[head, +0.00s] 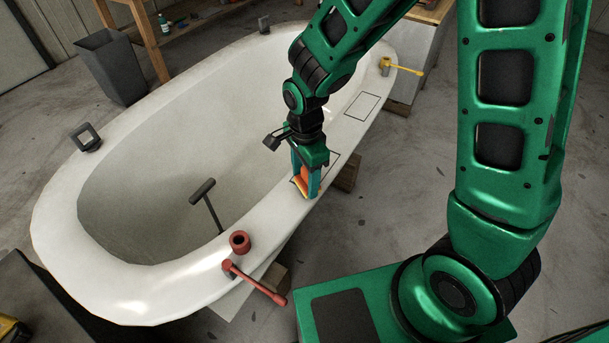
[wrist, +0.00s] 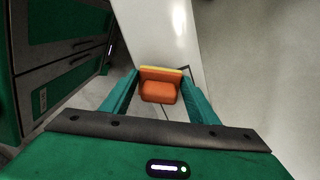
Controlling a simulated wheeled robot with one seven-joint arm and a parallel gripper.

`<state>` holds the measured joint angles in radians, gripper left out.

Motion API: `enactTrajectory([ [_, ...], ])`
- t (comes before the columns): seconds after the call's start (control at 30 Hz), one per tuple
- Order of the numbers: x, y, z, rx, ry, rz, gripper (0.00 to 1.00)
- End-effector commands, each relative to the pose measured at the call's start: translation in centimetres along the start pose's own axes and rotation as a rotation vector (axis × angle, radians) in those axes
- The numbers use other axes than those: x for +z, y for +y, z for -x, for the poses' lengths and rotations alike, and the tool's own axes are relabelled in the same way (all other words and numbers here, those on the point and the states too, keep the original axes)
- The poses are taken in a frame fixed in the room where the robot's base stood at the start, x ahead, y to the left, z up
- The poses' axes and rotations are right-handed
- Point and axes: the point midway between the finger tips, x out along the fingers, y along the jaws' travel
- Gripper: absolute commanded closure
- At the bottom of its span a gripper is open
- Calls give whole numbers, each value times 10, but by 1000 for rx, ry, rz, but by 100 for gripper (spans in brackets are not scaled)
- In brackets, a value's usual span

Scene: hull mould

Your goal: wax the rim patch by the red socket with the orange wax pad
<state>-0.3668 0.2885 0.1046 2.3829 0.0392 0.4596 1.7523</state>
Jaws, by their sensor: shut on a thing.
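My gripper (head: 306,190) is shut on the orange wax pad (head: 301,184), above the near rim of the white hull mould (head: 160,278). In the wrist view the pad (wrist: 160,92) sits between my green fingers, orange with a yellowish edge. The dark-outlined rim patch (head: 331,160) by the red socket is partly hidden behind my gripper; a corner of its outline (wrist: 186,70) shows beyond the pad in the wrist view. I cannot tell whether the pad touches the rim. The red socket (head: 240,242) stands on the rim to the lower left.
A red handle (head: 258,285) juts outward below the red socket. Another outlined patch (head: 362,104) lies farther up the rim, towards a yellow fitting (head: 386,66). A dark T-shaped bar (head: 205,200) stands inside the mould. A grey bin (head: 108,68) is at the back left.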

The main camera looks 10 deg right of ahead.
Motion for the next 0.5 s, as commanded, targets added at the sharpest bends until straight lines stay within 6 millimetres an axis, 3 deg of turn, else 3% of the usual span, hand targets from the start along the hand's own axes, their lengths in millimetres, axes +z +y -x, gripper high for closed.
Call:
enactTrajectory([
  [0.5, 0, 0, -9, 0, 0, 0, 64],
])
